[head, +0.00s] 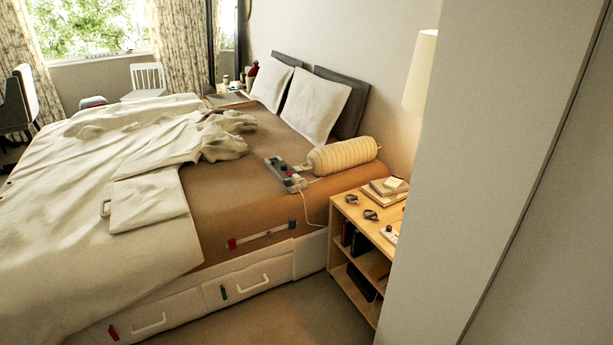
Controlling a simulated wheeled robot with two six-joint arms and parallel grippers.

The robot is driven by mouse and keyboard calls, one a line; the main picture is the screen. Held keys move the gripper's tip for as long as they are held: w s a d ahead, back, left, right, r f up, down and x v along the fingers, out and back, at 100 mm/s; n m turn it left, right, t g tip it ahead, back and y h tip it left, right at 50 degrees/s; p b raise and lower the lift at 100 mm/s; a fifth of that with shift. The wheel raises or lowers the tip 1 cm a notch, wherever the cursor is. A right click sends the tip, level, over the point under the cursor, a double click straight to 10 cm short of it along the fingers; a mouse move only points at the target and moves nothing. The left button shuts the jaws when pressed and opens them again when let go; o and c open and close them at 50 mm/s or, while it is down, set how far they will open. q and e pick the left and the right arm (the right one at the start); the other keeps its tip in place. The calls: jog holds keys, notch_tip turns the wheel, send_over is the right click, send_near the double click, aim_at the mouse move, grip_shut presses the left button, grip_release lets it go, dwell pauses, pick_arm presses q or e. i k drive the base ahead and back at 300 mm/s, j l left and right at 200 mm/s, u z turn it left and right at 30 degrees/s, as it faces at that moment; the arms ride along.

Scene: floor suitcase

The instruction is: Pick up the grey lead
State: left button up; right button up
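No lead shows clearly as grey. Two small dark looped items lie on top of the wooden bedside shelf (337,212): one loop (351,198) near its left edge and another loop (370,214) just in front. They are too small to tell whether either is a coiled lead. A thin pale cord (306,205) runs from a grey power strip or box (285,172) on the bed and hangs over the bed's edge towards the shelf. Neither of my grippers is in view.
The bed (240,200) fills the left and middle, with a bolster (343,156) near the shelf. Books (385,187) lie on the shelf top. A wall (480,150) blocks the right side. Carpet (290,315) is clear in front of the bed.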

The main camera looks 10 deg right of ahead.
aim_at(354, 197)
jog(key=i+j+z, duration=0.2)
jog(key=i, duration=0.25)
jog(key=i+j+z, duration=0.1)
jog(key=i+z, duration=0.15)
jog(key=i, duration=0.2)
